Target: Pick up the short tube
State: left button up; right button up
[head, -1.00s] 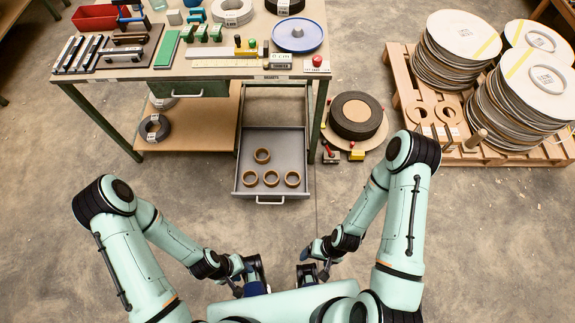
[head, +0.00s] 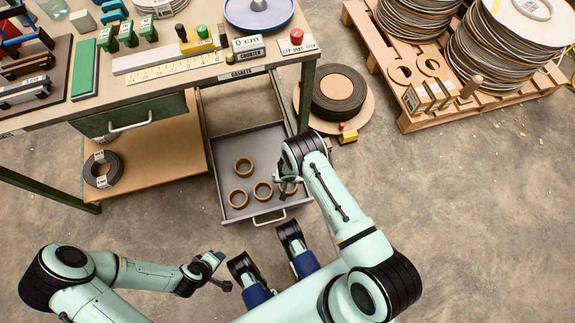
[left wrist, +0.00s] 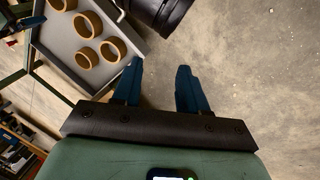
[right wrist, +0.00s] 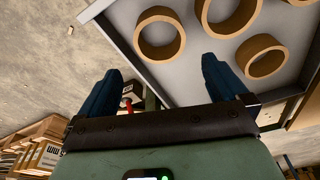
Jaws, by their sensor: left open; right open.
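Several brown ring-shaped tubes stand on end in the open grey drawer (head: 225,151). In the head view one (head: 236,168) is at the back, one (head: 230,200) at front left, one (head: 256,191) at front middle; another at front right is partly hidden by my right gripper. They look alike, and I cannot tell which is shortest. My right gripper (right wrist: 160,80) is open and empty near the drawer's front right; its right finger overlaps the drawer in the right wrist view. My left gripper (left wrist: 160,78) is open and empty, in front of the drawer, apart from the tubes.
The workbench (head: 150,80) with gauges and blocks stands above the drawer. A black coil (head: 103,170) lies on its lower shelf. The floor in front is clear.

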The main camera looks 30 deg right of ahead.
pick_arm(q)
jog(key=w+a+f+t+b, duration=0.1)
jog(key=w+a+f+b, duration=0.1)
jog(key=w+f+b, duration=0.15)
pick_arm(e)
jog(key=f, duration=0.6)
jog(key=shift+w+d+f, duration=0.2)
jog(key=shift+w+d, duration=0.05)
jog(key=shift+w, duration=0.1)
jog(key=f+b, duration=0.4)
jog(key=shift+w+d+f, duration=0.25)
jog(key=shift+w+f, duration=0.1)
jog(key=shift+w, duration=0.05)
jog(key=shift+f+b, duration=0.2)
jog(key=shift+b, duration=0.2)
pick_arm(q)
jog(key=s+a+f+n+g, duration=0.1)
jog(key=s+f+g, duration=0.3)
jog(key=s+f, duration=0.4)
jog(key=s, duration=0.4)
jog(key=shift+a+f, duration=0.15)
jog(key=shift+a, duration=0.2)
pick_arm(e)
jog(key=c, duration=0.8)
